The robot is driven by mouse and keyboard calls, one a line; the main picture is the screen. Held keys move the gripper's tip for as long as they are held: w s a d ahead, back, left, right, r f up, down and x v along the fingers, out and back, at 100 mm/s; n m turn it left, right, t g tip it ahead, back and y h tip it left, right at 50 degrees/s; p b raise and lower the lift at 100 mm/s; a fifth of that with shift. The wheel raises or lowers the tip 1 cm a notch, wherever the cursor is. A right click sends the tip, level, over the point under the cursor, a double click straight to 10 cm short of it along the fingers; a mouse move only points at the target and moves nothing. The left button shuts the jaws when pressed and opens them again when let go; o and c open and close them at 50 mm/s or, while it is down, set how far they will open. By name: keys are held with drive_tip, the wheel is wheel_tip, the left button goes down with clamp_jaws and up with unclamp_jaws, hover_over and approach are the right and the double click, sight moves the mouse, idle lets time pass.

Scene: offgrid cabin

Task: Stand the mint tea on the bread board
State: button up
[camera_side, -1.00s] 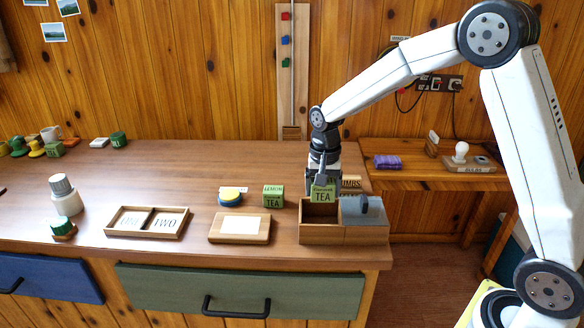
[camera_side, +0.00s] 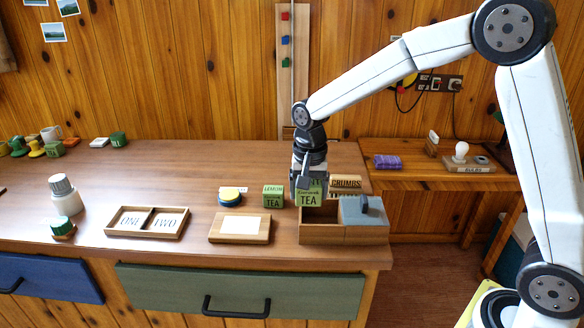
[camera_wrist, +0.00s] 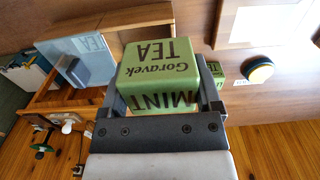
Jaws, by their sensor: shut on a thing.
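The mint tea (camera_side: 309,198) is a small green box lettered MINT and Goravek TEA. My gripper (camera_side: 308,188) is shut on it, with a jaw on either side. It hangs over the left end of the wooden tea crate. In the wrist view the mint tea (camera_wrist: 158,72) fills the space between the jaws, its lettering upside down. The bread board (camera_side: 264,230) is a flat light-wood slab with a white patch, lying on the counter left of the crate. Its edge also shows at the top of the wrist view (camera_wrist: 223,28). Nothing stands on it.
The tea crate (camera_side: 318,234) has an open left part and a grey lid (camera_side: 364,215) on its right. A lemon tea box (camera_side: 273,197) and a blue-yellow round tin (camera_side: 230,197) stand behind the board. A ONE/TWO tray (camera_side: 147,234) lies to its left.

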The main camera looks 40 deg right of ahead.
drive_tip(key=a, duration=0.1)
drive_tip(key=s+a+r, duration=0.1)
drive_tip(key=a, duration=0.1)
drive_tip(key=a+r, duration=0.1)
drive_tip(key=a, duration=0.1)
drive_tip(key=shift+s+r, duration=0.1)
drive_tip(key=shift+s, duration=0.25)
drive_tip(key=shift+w, duration=0.1)
hover_over(253, 226)
drive_tip(key=s, duration=0.1)
wheel_tip(253, 226, down, 8)
drive_tip(key=shift+s+d+f, duration=0.1)
drive_tip(key=shift+f, duration=0.1)
drive_tip(key=shift+w+f, duration=0.45)
drive_tip(key=shift+f, duration=0.1)
drive_tip(key=shift+w+f, duration=0.2)
drive_tip(key=shift+f, duration=1.55)
